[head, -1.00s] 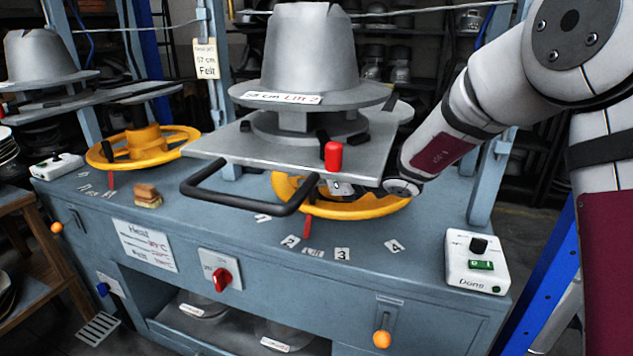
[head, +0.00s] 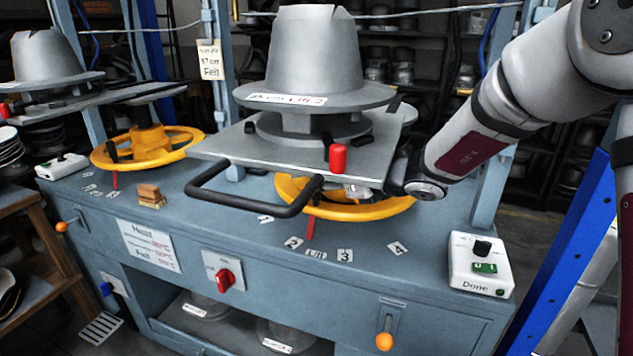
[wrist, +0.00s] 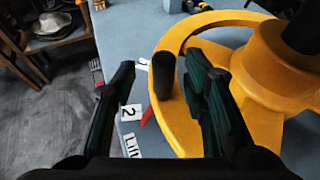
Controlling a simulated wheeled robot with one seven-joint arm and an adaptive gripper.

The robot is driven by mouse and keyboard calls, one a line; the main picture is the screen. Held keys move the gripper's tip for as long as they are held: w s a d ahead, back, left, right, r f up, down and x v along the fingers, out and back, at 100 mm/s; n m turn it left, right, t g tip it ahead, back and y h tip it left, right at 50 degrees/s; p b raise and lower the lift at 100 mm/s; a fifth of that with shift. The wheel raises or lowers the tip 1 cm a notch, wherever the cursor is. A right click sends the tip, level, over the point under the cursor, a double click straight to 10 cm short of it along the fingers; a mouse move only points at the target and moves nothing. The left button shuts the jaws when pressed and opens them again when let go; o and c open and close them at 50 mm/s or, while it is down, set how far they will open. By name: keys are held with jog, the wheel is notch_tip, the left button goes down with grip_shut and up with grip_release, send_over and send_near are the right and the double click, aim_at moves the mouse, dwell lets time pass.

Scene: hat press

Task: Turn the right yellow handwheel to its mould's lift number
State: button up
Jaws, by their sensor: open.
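The right yellow handwheel (head: 375,211) sits under the metal plate of the right press, which hides its back half. The grey mould (head: 315,55) above carries a label (head: 287,100) ending in "Lift 2". A red pointer (head: 310,229) stands at the wheel's front rim, above the "Lift" card (head: 315,253), between cards 2 (head: 293,243) and 3 (head: 345,255). In the wrist view, my gripper (wrist: 160,68) is open, its dark fingers either side of the wheel's upright black knob (wrist: 163,76). The right finger is close to the knob; contact is unclear. The plate mostly hides my gripper in the head view.
The plate (head: 240,150), its black bar handle (head: 255,207) and a red knob (head: 338,158) overhang the wheel closely. A white "Done" box (head: 480,264) sits on the right bench corner. Another yellow handwheel (head: 185,143) is at left.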

jog(key=s+d, duration=0.7)
jog(key=d, duration=0.2)
jog(key=shift+w+f, duration=0.1)
jog(key=shift+w, duration=0.1)
jog(key=c, duration=0.7)
jog(key=shift+w+d+f+b, duration=0.2)
jog(key=shift+w+b, duration=0.1)
jog(key=shift+b, duration=0.45)
grip_shut()
jog(key=w+d+n+g+y+b, duration=0.1)
jog(key=w+d+n+y+b, duration=0.15)
jog(key=d+y+b, duration=0.65)
jog(key=w+a+h+b, duration=0.1)
jog(key=a+b, duration=0.1)
jog(key=a, duration=0.3)
jog(key=w+a+h+b, duration=0.1)
jog(key=w+a+b, duration=0.1)
jog(key=a, duration=0.4)
jog(key=w+a+h+b, duration=0.1)
jog(key=a+b, duration=0.2)
jog(key=a, duration=0.2)
jog(key=shift+w+a+n+b, duration=0.25)
jog(key=shift+w+a+b, duration=0.05)
jog(key=shift+a+b, duration=0.1)
